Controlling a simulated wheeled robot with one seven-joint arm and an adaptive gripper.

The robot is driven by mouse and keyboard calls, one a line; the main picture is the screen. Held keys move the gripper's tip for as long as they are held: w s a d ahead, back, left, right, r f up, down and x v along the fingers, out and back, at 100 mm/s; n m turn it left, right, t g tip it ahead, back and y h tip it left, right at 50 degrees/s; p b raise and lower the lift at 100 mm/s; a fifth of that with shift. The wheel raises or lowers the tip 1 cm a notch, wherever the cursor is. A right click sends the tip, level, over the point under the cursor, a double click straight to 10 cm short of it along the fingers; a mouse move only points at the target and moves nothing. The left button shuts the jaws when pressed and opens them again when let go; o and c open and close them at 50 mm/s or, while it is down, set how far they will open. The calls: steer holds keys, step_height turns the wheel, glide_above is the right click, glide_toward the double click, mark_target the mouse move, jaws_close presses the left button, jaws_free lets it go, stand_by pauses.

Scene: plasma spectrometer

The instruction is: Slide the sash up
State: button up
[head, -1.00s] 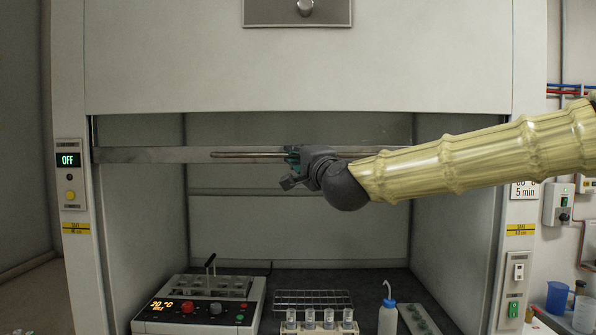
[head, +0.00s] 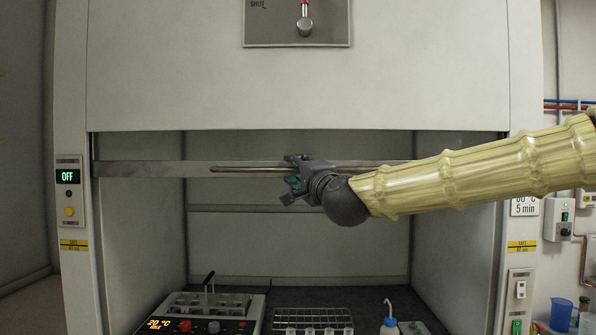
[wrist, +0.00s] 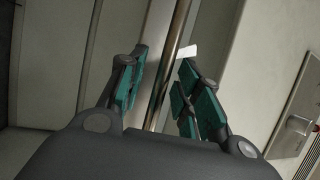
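The sash's bottom rail (head: 130,169) runs level across the fume hood opening, a little below the opening's top edge. A thin round handle bar (head: 235,169) is mounted along the front of this rail. My gripper (head: 290,178) is at the bar, near the middle of its length. In the wrist view, the gripper (wrist: 160,95) has its two teal-padded fingers on either side of the bar (wrist: 172,65), with gaps visible, so it is open around the bar. The bar's lower part is hidden behind the gripper's body.
Inside stand a hot plate unit (head: 205,318), a wire rack (head: 310,320) and a wash bottle (head: 389,326). A panel with a red-marked lever (head: 304,22) is on the upper front. An OFF display (head: 68,177) is on the left post.

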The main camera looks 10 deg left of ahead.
steer(key=v, duration=1.2)
steer(key=shift+w+f, duration=0.1)
